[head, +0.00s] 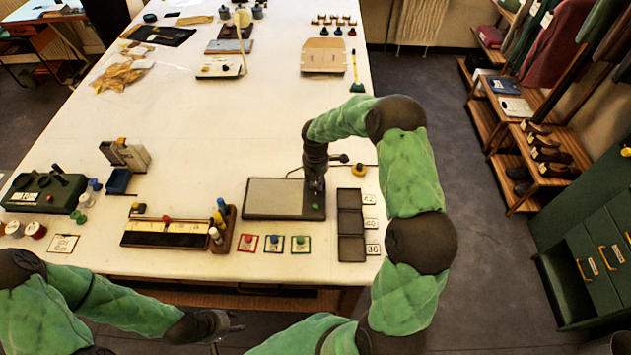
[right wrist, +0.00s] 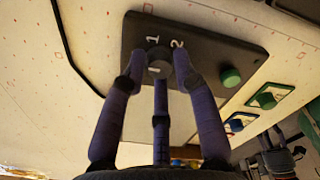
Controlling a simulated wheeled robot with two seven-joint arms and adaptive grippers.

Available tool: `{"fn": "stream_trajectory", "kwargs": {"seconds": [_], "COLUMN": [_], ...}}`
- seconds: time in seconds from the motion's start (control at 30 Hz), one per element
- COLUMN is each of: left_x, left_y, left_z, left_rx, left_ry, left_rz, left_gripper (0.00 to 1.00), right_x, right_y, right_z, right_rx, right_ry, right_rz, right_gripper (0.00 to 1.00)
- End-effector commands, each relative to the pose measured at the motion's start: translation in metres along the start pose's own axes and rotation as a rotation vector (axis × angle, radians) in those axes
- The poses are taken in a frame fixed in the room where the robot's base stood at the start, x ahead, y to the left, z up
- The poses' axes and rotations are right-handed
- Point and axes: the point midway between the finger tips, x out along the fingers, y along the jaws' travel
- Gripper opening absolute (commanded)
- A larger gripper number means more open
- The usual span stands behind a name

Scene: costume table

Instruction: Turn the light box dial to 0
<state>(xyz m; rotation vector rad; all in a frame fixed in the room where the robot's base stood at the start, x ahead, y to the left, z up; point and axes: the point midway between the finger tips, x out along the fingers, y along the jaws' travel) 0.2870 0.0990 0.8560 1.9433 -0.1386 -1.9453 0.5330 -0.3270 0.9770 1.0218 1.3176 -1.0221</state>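The light box (head: 270,198) is a flat dark box with a grey panel, near the table's front edge in the head view. Its dial (right wrist: 159,66) is a dark round knob in the right wrist view, with the white numbers 1 and 2 beside it and a pale mark on it. My right gripper (right wrist: 160,70) points down, its three fingers closed in around the dial; the dial's front is partly hidden by a finger. In the head view the right gripper (head: 315,186) covers the dial. My left gripper (head: 229,335) is empty, fingers spread, in front of the table.
A green button (right wrist: 230,77) sits beside the dial on the box. Three coloured framed cards (head: 273,244) lie in front of the box, and a dark compartment tray (head: 350,222) stands to its right. A wooden rack with bottles (head: 222,230) is to the left.

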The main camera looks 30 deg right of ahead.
Motion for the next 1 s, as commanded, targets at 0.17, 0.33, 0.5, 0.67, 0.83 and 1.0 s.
{"fn": "stream_trajectory", "kwargs": {"seconds": [0.17, 0.33, 0.5, 0.67, 0.83, 1.0], "left_x": [0.0, 0.0, 0.0, 0.0, 0.0, 0.0], "left_y": [0.0, 0.0, 0.0, 0.0, 0.0, 0.0], "left_z": [0.0, 0.0, 0.0, 0.0, 0.0, 0.0], "left_rx": [0.0, 0.0, 0.0, 0.0, 0.0, 0.0], "left_ry": [0.0, 0.0, 0.0, 0.0, 0.0, 0.0], "left_rz": [0.0, 0.0, 0.0, 0.0, 0.0, 0.0], "left_gripper": [0.4, 0.4, 0.4, 0.4, 0.4, 0.4], "right_x": [0.0, 0.0, -0.012, -0.039, -0.073, -0.101], "right_y": [0.0, 0.0, 0.001, 0.001, 0.001, 0.001], "right_z": [0.0, 0.0, 0.001, 0.001, 0.0, 0.0], "right_rx": [0.0, 0.001, 0.001, 0.0, 0.001, 0.0], "right_ry": [0.0, 0.0, -0.002, -0.002, -0.002, -0.001], "right_rz": [0.0, 0.0, 0.002, 0.004, 0.004, 0.002], "right_gripper": [0.47, 0.47, 0.47, 0.47, 0.47, 0.47]}}
